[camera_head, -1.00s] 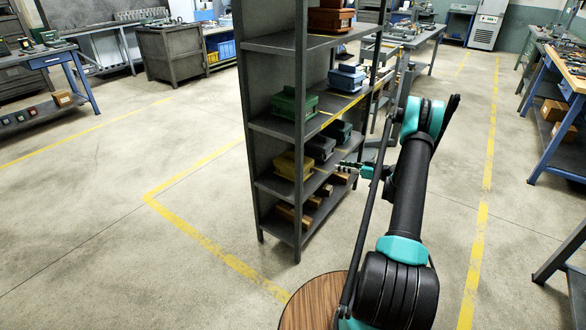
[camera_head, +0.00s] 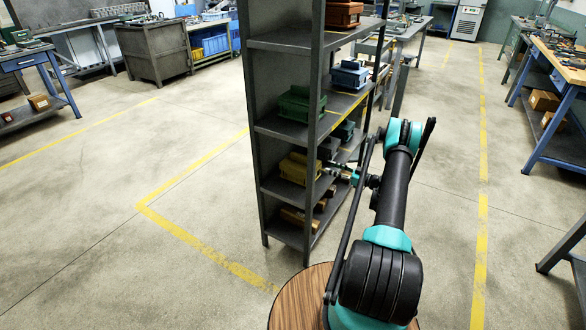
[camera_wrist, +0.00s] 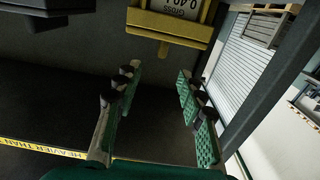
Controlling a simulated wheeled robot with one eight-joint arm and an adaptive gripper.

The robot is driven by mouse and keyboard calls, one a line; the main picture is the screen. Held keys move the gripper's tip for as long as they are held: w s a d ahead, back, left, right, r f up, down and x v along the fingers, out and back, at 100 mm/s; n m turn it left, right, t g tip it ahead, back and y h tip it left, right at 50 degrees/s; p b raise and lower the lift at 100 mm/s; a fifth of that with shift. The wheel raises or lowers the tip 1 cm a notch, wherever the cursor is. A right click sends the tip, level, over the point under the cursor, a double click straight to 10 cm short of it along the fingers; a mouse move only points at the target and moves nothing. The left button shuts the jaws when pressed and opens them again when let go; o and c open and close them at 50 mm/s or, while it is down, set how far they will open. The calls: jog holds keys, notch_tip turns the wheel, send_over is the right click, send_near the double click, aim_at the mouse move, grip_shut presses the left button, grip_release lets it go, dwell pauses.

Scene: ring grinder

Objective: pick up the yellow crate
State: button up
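The yellow crate (camera_head: 297,167) sits on a lower shelf of the dark grey rack in the head view, partly behind a front post. In the wrist view, yellow bodywork with a printed label (camera_wrist: 178,28) shows at the top, ahead of the fingertips and apart from them. My gripper (camera_wrist: 160,85) is open, with its two green fingers spread and nothing between them. In the head view my gripper (camera_head: 336,171) is at the rack's open side, to the right of the yellow crate; its fingertips are partly hidden.
The rack post (camera_head: 315,120) stands close to my gripper. Brown boxes (camera_head: 297,216) lie on the bottom shelf. Open floor (camera_head: 110,180) lies left of the rack.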

send_near(302, 156)
jog(key=w+a, duration=0.2)
jog(key=w+a+f, duration=0.1)
jog(key=a, duration=0.1)
jog(key=shift+w+a+f, duration=0.1)
jog(key=shift+w+f, duration=0.05)
jog(key=shift+w, duration=0.25)
jog(key=x, duration=0.4)
jog(key=shift+s+a+r, duration=0.15)
jog(key=shift+a+r, duration=0.1)
jog(key=shift+a, duration=0.1)
jog(key=shift+w+a, duration=0.3)
jog(key=shift+c, duration=0.3)
grip_shut()
